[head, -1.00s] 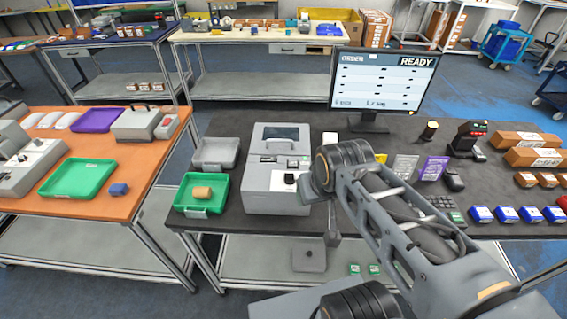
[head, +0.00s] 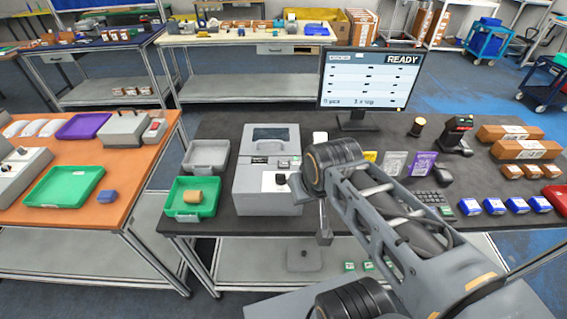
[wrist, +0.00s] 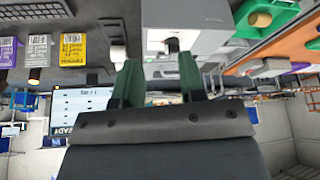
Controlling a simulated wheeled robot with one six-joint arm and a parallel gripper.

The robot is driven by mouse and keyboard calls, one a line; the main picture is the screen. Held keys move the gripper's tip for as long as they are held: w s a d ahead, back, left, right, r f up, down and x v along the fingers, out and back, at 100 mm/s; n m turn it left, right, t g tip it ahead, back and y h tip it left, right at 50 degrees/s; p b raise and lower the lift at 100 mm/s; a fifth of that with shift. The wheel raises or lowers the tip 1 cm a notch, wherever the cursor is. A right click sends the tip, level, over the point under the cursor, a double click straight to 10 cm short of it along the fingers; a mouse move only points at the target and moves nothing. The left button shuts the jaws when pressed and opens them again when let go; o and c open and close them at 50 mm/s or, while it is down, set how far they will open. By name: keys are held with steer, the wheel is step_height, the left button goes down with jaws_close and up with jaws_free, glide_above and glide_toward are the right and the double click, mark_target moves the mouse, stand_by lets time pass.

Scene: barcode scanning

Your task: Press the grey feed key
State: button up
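The grey label printer (head: 267,203) stands on the dark bench, left of my arm. Its front has a white panel with a dark round part (head: 280,179); I cannot tell a separate grey feed key in the head view. In the wrist view, which is upside down, the printer (wrist: 207,15) lies ahead of my gripper, with a dark part (wrist: 171,46) showing between the fingertips. My gripper (wrist: 158,66) has two green fingers standing apart with nothing between them. It appears short of the printer front, not visibly touching. In the head view my arm hides the fingers.
A green tray (head: 175,208) with a tan roll and a grey tray (head: 197,167) sit left of the printer. The monitor (head: 369,80) reads READY. Pouches, a scanner (head: 457,135), boxes and several blue packs lie to the right. A gap separates the orange bench (head: 120,210).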

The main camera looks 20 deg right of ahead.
jaws_close()
stand_by(1.3)
